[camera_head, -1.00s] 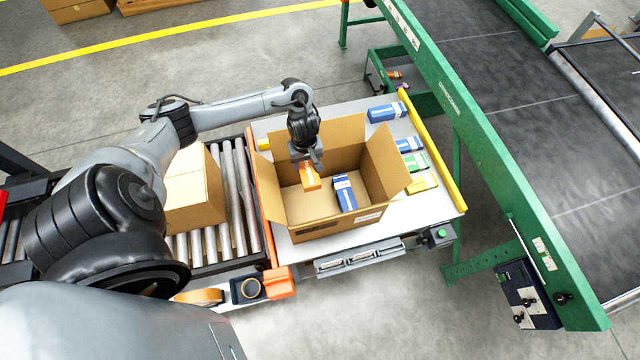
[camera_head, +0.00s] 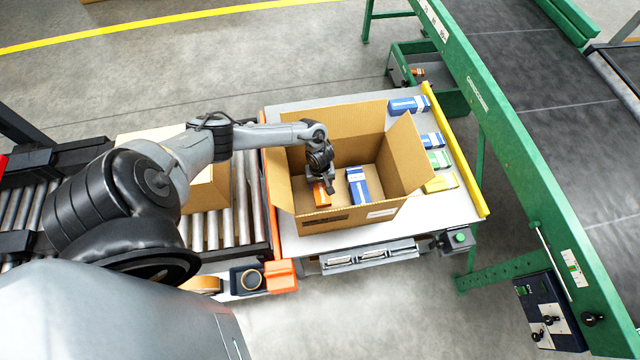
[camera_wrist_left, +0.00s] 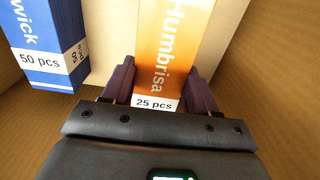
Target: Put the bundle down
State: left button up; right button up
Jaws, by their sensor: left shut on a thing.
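The bundle is an orange carton (camera_head: 321,196) with a white "25 pcs" band, also large in the left wrist view (camera_wrist_left: 170,45). My left gripper (camera_head: 320,184) is shut on it, with one dark finger on each side, inside the open cardboard box (camera_head: 345,217). Whether the carton touches the box floor I cannot tell. A blue bundle (camera_head: 358,186) marked "50 pcs" stands in the box to its right; it also shows at the upper left in the wrist view (camera_wrist_left: 52,45). A gap separates the two. My right gripper is not in view.
The box's walls and raised flaps surround the gripper. To its right on the white table (camera_head: 300,244) lie blue (camera_head: 408,105), green-and-white (camera_head: 438,160) and yellow (camera_head: 440,183) bundles beside a yellow rail (camera_head: 460,150). Another carton (camera_head: 205,190) stands on the rollers at left.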

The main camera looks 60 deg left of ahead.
aim_at(320, 189)
pick_arm(q)
jog(key=shift+f+b, duration=1.05)
jog(key=shift+f, duration=1.4)
jog(key=o, duration=1.1)
notch_tip(320, 189, up, 12)
jog(key=p, duration=0.5)
